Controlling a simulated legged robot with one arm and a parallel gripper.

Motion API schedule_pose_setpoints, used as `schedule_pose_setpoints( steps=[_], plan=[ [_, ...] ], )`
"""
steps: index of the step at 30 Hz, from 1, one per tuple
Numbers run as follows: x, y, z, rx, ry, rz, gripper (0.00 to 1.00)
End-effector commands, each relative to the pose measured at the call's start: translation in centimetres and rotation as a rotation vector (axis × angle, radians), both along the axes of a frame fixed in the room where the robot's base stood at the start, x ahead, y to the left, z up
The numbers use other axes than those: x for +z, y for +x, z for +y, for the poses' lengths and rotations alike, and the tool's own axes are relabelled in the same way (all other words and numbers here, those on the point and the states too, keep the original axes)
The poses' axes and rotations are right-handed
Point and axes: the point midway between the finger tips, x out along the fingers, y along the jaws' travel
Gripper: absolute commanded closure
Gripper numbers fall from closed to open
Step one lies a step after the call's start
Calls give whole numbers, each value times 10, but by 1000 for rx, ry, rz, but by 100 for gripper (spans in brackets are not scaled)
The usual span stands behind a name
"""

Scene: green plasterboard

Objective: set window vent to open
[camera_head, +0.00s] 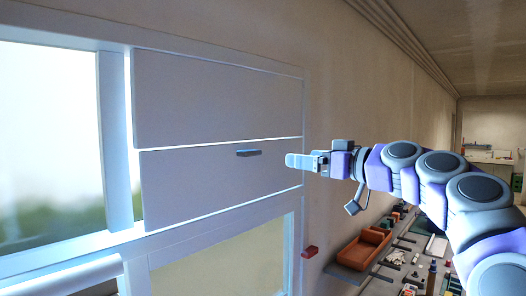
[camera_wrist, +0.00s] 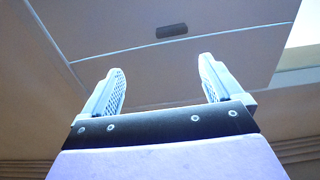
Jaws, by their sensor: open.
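The window vent is a pair of flat pale panels in the window frame, an upper panel (camera_head: 215,98) and a lower panel (camera_head: 200,185), with a thin bright gap between them. A small dark handle (camera_head: 249,153) sits near the top edge of the lower panel. It also shows as a dark block in the wrist view (camera_wrist: 172,31). My gripper (camera_head: 290,161) is just right of the handle in the head view, apart from it. In the wrist view my gripper (camera_wrist: 160,88) has its two fingers spread with nothing between them.
A bright window pane (camera_head: 50,140) is at left behind a white frame post (camera_head: 115,140). A small red object (camera_head: 310,252) is on the wall below right. A shelf with an orange-brown tray (camera_head: 364,249) and tools lies low at right. The space before the panels looks clear.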

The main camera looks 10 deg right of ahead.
Motion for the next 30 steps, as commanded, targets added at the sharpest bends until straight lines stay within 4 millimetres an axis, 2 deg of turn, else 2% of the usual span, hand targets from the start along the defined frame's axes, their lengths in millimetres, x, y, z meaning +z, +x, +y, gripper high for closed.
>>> schedule_pose_setpoints(
  steps=[1,6,9,21,30],
  plan=[
    [1,9,12,3,-4,2,6],
    [2,35,46,5,-13,3,6],
    [2,52,58,3,-14,4,6],
    [2,102,70,2,1,2,6],
    [1,112,93,2,-7,1,6]
  ],
)
